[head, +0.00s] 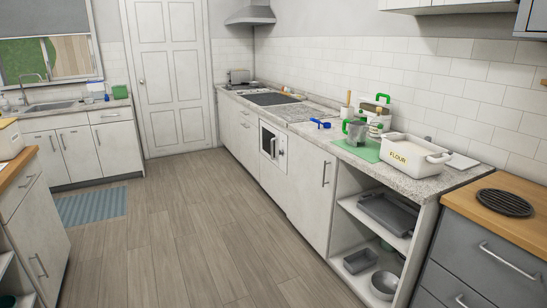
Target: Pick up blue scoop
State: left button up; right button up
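In the head view, a small blue scoop (319,123) lies on the speckled grey countertop (300,113) along the right wall. It lies near the counter's front edge, left of a grey jug with a green handle. Its exact shape is too small to make out. Neither of my grippers shows in the view.
A grey jug (357,131) stands on a green mat (358,149), with a white flour container (409,157) to its right. A green-handled container (378,110) and bottles stand behind. Open wooden floor (190,215) lies before the counter. A wood-topped grey cabinet (490,235) is at right.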

aim_at(326, 125)
jog(key=i, duration=1.8)
